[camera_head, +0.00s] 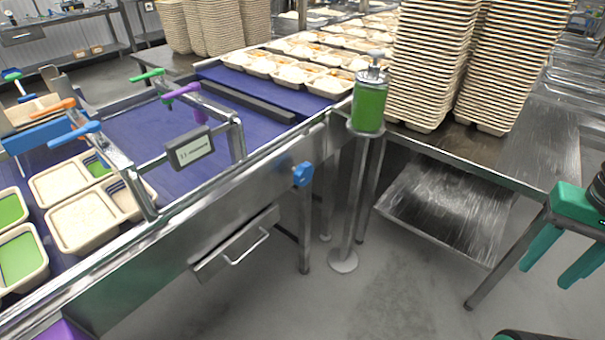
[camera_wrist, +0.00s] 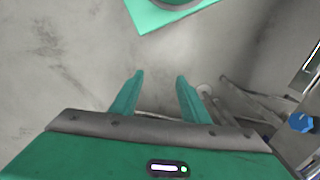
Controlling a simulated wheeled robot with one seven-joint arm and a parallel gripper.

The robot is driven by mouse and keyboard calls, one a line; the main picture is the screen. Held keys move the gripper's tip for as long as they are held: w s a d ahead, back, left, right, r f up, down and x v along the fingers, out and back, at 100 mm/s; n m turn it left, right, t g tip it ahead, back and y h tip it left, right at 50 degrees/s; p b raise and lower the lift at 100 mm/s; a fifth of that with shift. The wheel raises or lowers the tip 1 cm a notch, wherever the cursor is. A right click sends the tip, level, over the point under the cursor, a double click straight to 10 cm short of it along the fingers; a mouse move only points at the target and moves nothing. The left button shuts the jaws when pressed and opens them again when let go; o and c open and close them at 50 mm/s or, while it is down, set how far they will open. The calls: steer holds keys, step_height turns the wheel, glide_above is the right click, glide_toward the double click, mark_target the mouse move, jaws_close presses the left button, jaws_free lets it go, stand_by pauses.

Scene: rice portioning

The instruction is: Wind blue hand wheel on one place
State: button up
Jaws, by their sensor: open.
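The blue hand wheel (camera_head: 303,174) is on the front side of the steel conveyor frame, near a leg, in the head view. It also shows at the right edge of the wrist view (camera_wrist: 301,122). My gripper (camera_head: 563,278) is at the far right of the head view, well apart from the wheel, with its green fingers pointing down. In the wrist view its two fingers (camera_wrist: 157,82) are spread with nothing between them, over the grey floor. My gripper is open and empty.
The blue conveyor belt (camera_head: 140,133) carries filled trays (camera_head: 83,222). A green dispenser bottle (camera_head: 369,106) stands on a post right of the wheel. A steel table (camera_head: 540,140) with stacked trays (camera_head: 430,65) is behind. The floor (camera_head: 400,270) between wheel and gripper is mostly clear.

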steer(key=o, duration=0.5)
steer(key=shift+s+r, duration=0.2)
steer(key=shift+s, duration=0.2)
steer(key=o, duration=0.3)
steer(key=w+a+f+n, duration=0.1)
steer(key=w+f+n, duration=0.1)
steer(key=w, duration=0.2)
steer(key=w+a+f+n, duration=0.1)
steer(key=w+n, duration=0.2)
steer(key=w, duration=0.1)
steer(key=w+a+f+n+y, duration=0.1)
steer(key=w+a+f+n, duration=0.1)
steer(key=w+n, duration=0.1)
steer(key=shift+w+f+t, duration=0.3)
steer(key=shift+w+t, duration=0.1)
steer(key=shift+w, duration=0.3)
steer(key=n+t+y, duration=1)
steer(key=n+y, duration=0.1)
steer(key=y, duration=0.2)
glide_toward(307, 176)
steer(key=x, duration=1.2)
steer(key=shift+a, duration=0.1)
steer(key=shift+c, duration=0.4)
